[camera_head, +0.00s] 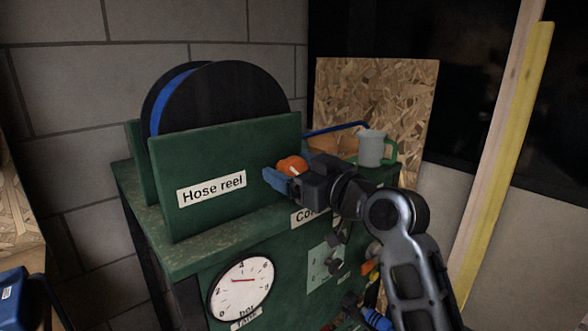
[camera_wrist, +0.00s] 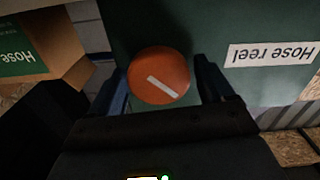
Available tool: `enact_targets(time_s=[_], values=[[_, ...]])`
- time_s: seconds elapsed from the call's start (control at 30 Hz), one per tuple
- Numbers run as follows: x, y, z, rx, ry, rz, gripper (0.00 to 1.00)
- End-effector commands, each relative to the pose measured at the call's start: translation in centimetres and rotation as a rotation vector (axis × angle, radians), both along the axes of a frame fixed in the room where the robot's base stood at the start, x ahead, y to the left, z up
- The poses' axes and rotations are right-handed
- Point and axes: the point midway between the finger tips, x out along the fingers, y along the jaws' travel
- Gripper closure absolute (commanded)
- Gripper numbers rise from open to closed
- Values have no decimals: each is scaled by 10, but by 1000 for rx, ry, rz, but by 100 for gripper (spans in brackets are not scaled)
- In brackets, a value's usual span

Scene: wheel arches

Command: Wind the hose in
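The hose reel (camera_head: 240,95) has black discs and stands in a green housing (camera_head: 235,150) labelled "Hose reel". Blue hose (camera_head: 172,95) shows between the discs, and a blue length (camera_head: 335,129) runs out to the right behind my gripper. A round orange knob (camera_head: 293,164) with a white line sits at the housing's right end. It also shows in the wrist view (camera_wrist: 158,75). My gripper (camera_wrist: 162,82) has its blue fingers on either side of the knob, with a small gap at the right finger. Whether the left finger touches it I cannot tell.
A grey-green jug (camera_head: 371,148) stands behind my gripper, before a chipboard panel (camera_head: 400,85). A pressure dial (camera_head: 241,287) and several fittings sit on the green front below. A wooden post (camera_head: 505,160) leans at right.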

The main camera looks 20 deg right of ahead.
Motion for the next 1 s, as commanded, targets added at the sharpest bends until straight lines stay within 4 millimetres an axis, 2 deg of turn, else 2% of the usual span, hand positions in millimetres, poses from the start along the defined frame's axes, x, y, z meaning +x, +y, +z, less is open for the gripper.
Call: enact_targets(time_s=[0.07,0.43,0.77,1.0], values=[[0,0,0,0,0,0,27],[0,0,0,0,0,0,62],[0,0,1,44,14,0,63],[0,-1,2,183,61,0,63]])
